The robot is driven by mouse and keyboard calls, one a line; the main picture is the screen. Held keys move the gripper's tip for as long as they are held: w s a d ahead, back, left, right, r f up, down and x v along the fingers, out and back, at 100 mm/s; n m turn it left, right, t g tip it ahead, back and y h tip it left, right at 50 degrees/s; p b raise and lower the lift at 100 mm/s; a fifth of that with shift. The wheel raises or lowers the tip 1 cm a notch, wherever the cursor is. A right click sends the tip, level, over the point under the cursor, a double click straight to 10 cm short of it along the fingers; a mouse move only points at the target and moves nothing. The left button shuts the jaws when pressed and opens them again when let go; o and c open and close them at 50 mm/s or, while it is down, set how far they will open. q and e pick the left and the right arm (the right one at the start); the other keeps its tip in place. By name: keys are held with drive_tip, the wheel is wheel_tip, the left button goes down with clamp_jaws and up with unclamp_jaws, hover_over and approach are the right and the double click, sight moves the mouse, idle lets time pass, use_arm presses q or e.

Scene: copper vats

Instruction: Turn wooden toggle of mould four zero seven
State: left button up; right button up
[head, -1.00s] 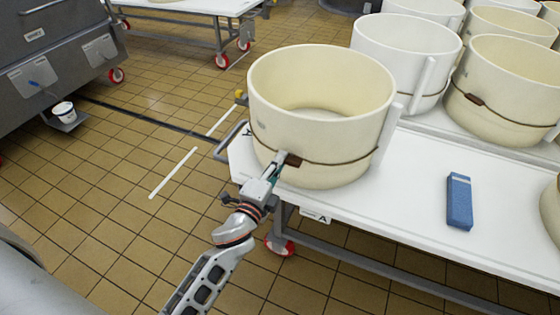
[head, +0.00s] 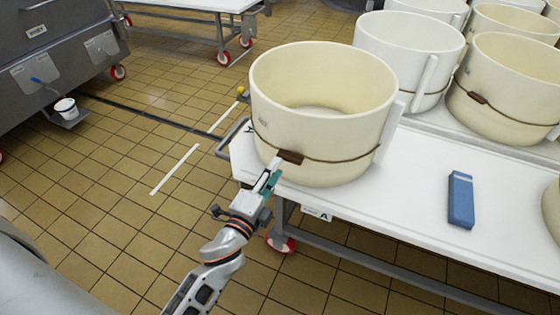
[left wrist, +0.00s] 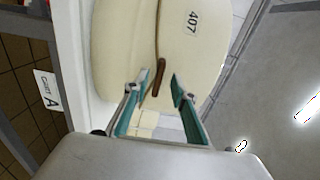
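The cream mould (head: 322,105) stands at the near left corner of the white table. Its label 407 (left wrist: 192,20) reads in the left wrist view. A brown cord runs around it, with the wooden toggle (head: 290,157) on the side facing me; the toggle also shows in the left wrist view (left wrist: 159,78). My left gripper (head: 270,176) is just below and in front of the toggle. In the left wrist view its teal fingers (left wrist: 155,88) are apart, with the toggle's end at the gap between their tips, not clamped. My right gripper is not in view.
More moulds stand behind on the table, a white one (head: 407,55) and a cream one (head: 505,85) with its own toggle. A blue block (head: 461,198) lies on the white tabletop (head: 405,195).

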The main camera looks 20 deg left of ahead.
use_arm(q)
drive_tip(key=s, duration=0.7)
drive_tip(key=shift+a, duration=0.15)
